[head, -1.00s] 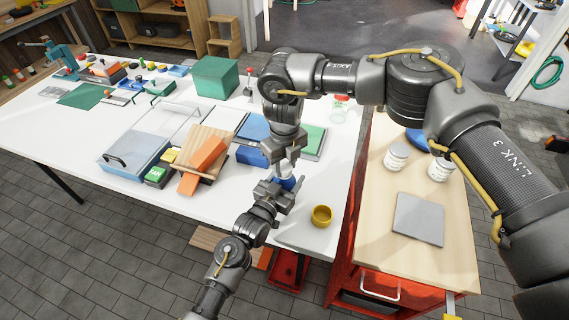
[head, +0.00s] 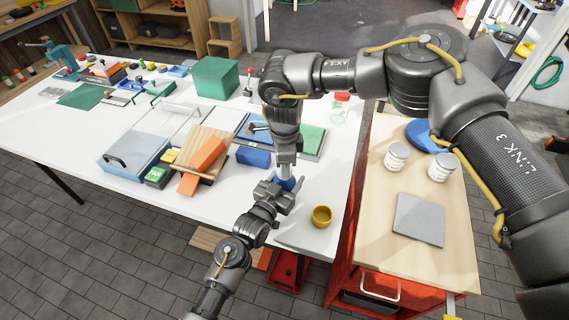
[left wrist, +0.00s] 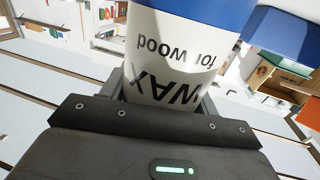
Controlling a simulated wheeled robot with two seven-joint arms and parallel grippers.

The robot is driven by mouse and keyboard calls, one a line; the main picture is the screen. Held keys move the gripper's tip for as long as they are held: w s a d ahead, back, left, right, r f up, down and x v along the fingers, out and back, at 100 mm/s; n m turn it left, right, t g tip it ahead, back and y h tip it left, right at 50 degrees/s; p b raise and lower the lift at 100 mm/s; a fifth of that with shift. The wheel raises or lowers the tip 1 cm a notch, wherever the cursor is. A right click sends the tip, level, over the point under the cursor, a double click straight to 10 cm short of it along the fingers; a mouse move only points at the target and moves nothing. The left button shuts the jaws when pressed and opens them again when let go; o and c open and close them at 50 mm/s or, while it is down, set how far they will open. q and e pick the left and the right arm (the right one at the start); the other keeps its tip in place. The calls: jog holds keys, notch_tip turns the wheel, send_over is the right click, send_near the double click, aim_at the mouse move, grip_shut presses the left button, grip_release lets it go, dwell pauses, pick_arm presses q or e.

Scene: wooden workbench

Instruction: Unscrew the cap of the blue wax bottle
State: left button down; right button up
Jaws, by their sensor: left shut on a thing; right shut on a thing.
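The blue wax bottle (head: 287,184) shows in the head view as a small blue patch between my two grippers. In the left wrist view its white label (left wrist: 170,60) reads "WAX for wood" upside down, with a blue band above. My left gripper (head: 278,190) is shut around the bottle's body from the front left. My right gripper (head: 287,171) points down from above and is shut on the bottle's top end. The cap itself is hidden by the right fingers.
A blue box (head: 253,157) lies behind left, near an orange block (head: 203,164). Two white jars (head: 396,157) (head: 442,167) and a grey plate (head: 419,219) are on the red cart's wooden top.

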jog(key=shift+r, duration=0.25)
jog(key=shift+r, duration=0.85)
jog(key=shift+r, duration=2)
pick_arm(q)
jog(key=shift+c, duration=1.5)
grip_release()
jog(key=b+v, duration=0.1)
jog(key=v, duration=1.1)
pick_arm(e)
jog(key=shift+f, duration=0.75)
